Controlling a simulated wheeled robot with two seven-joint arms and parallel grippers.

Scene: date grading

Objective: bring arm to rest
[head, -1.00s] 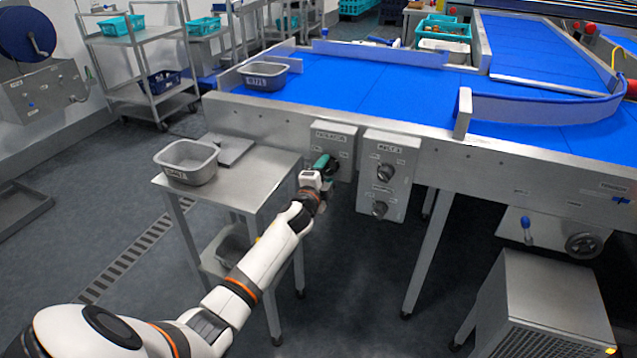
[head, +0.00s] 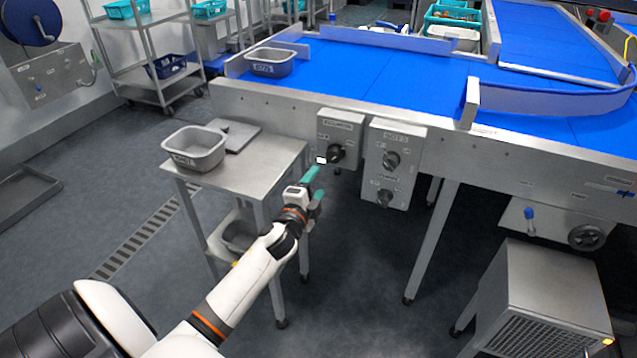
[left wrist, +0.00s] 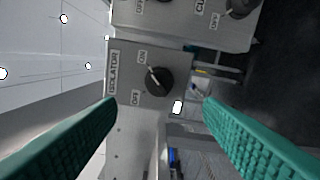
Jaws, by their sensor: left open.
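My left gripper (head: 316,185) is open and empty, in front of and below the isolator box (head: 350,126) under the conveyor's near side. Its two green fingers stand apart in the left wrist view (left wrist: 162,112). The isolator's black knob (head: 336,154) is clear of the fingers. It also shows in the left wrist view (left wrist: 159,81), between ON and OFF labels, its pale mark seeming to lean toward ON. My right gripper is out of view.
A steel side table (head: 262,152) with a grey tub (head: 193,160) stands left of and behind my left arm. A second switch box (head: 394,150) is right of the isolator. The blue conveyor (head: 370,75) lies beyond. A vented steel cabinet (head: 545,295) is at right. Floor between is open.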

